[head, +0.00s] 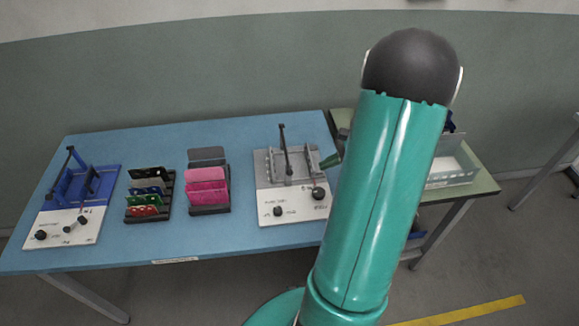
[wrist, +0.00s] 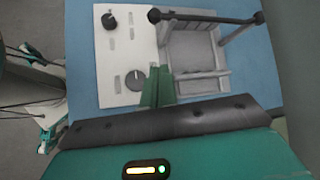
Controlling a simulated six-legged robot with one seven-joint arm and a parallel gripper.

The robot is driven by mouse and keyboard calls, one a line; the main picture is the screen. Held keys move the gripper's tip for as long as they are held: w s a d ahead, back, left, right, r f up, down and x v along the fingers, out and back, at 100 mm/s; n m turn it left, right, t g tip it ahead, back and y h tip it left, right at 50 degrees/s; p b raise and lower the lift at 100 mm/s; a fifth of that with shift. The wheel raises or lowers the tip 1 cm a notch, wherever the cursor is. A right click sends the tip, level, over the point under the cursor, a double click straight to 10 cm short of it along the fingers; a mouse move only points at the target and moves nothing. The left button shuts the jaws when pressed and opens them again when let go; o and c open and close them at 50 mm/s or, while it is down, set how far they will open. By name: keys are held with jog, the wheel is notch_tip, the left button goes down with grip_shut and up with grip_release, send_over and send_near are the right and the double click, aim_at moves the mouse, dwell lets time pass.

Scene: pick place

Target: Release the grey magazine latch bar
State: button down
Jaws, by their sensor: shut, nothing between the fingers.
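The grey magazine (head: 268,170) stands on the blue table's right part, with a white panel bearing dark knobs at its front. Its dark latch bar (head: 285,146) rises above it in the head view. In the wrist view the latch bar (wrist: 210,18) spans the top of the grey magazine (wrist: 195,50), with a round knob at its right end. My gripper (wrist: 157,82) is shut and empty, its green fingertips beside the magazine's side and near a panel knob. It also shows in the head view (head: 330,160), just right of the magazine. I cannot tell whether it touches anything.
A blue magazine (head: 75,190) with a similar dark bar stands at the table's left. Two dark racks hold coloured plates (head: 148,200) and pink plates (head: 207,185). A pale bin (head: 450,170) sits on a side table at right. My arm hides part of that area.

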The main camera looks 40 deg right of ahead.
jog(key=shift+m, duration=0.3)
jog(key=x, duration=0.9)
jog(key=shift+d+f, duration=0.25)
jog(key=shift+f, duration=0.35)
jog(key=shift+w+a+r, duration=0.1)
jog(key=shift+a+r, duration=0.35)
jog(key=shift+r, duration=0.15)
jog(key=shift+w+a+r, duration=0.1)
jog(key=shift+a+r, duration=0.35)
jog(key=shift+r, duration=0.2)
jog(key=shift+a+r, duration=0.2)
jog(key=shift+r, duration=0.15)
jog(key=shift+r, duration=0.15)
